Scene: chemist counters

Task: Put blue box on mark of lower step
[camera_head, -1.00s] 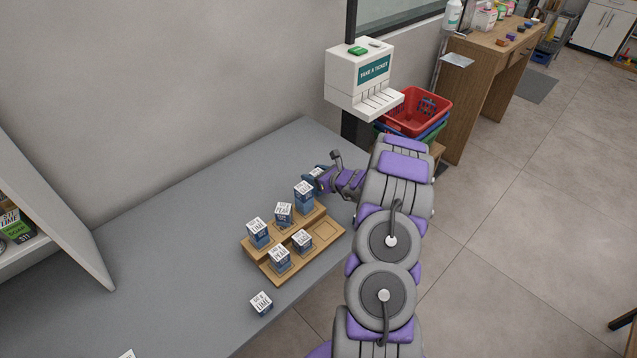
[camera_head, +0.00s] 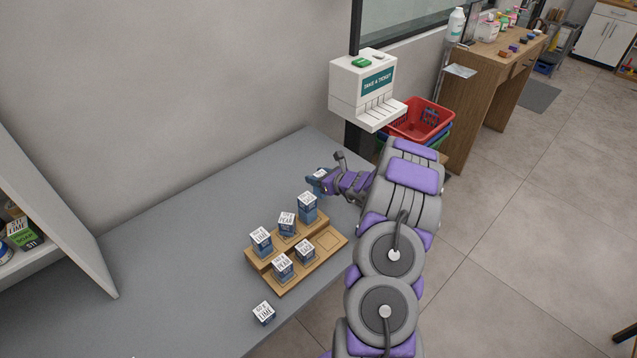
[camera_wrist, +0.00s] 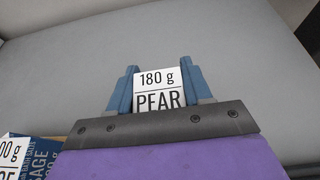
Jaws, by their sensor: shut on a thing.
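My gripper (camera_head: 322,182) is shut on a blue box (camera_wrist: 160,90) with a white top. In the wrist view its label reads "180 g PEAR". The gripper holds it behind the two-step wooden stand (camera_head: 269,281), over the grey counter. The upper step carries several blue boxes in a row, such as the right one (camera_head: 307,207). The lower step carries two blue boxes, one left (camera_head: 283,268) and one in the middle (camera_head: 305,251). The lower step's right end has a bare square mark (camera_head: 327,241).
A white ticket dispenser (camera_head: 362,90) is mounted behind the counter's far end. The counter left of the stand is clear.

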